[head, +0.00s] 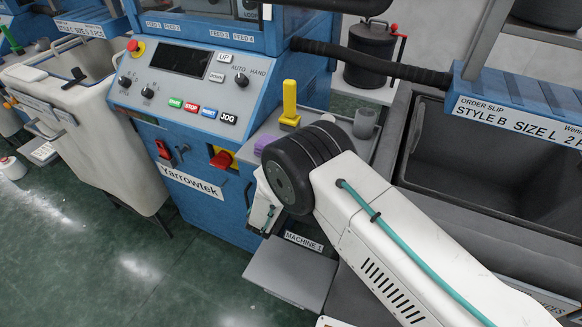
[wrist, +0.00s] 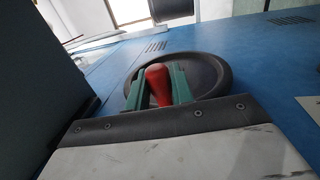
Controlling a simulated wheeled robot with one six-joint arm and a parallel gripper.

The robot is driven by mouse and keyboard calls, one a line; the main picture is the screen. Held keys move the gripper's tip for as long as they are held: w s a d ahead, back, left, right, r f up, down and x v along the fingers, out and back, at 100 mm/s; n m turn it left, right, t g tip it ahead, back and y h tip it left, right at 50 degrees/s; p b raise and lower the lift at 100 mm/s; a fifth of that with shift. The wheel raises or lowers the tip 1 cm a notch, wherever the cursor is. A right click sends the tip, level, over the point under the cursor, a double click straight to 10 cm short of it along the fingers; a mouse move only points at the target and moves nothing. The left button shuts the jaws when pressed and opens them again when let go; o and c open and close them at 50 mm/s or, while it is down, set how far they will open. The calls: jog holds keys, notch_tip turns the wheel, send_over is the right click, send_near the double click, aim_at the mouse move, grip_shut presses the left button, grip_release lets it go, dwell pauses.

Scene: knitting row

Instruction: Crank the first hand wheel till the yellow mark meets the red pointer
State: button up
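In the wrist view the hand wheel (wrist: 215,75) is a dark round disc on a blue machine face. Its red crank handle (wrist: 158,84) stands out towards me. The green fingers of my gripper (wrist: 160,88) lie on either side of the handle, close against it, and appear shut on it. In the head view my arm covers the wheel, and the fingertips are hidden behind my wrist. I cannot see the yellow mark or the red pointer in either view.
The blue Yarrowtek machine (head: 215,215) has a sloped control panel (head: 185,85) and a red rotary switch (head: 221,160). A yellow post (head: 289,103) stands on the side shelf. A grey tray (head: 290,270) juts out low beside my wrist. A dark bin (head: 480,170) is at right.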

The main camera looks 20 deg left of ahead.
jog(key=shift+o, duration=1.2)
jog(key=v, duration=0.7)
jog(key=shift+s, duration=0.4)
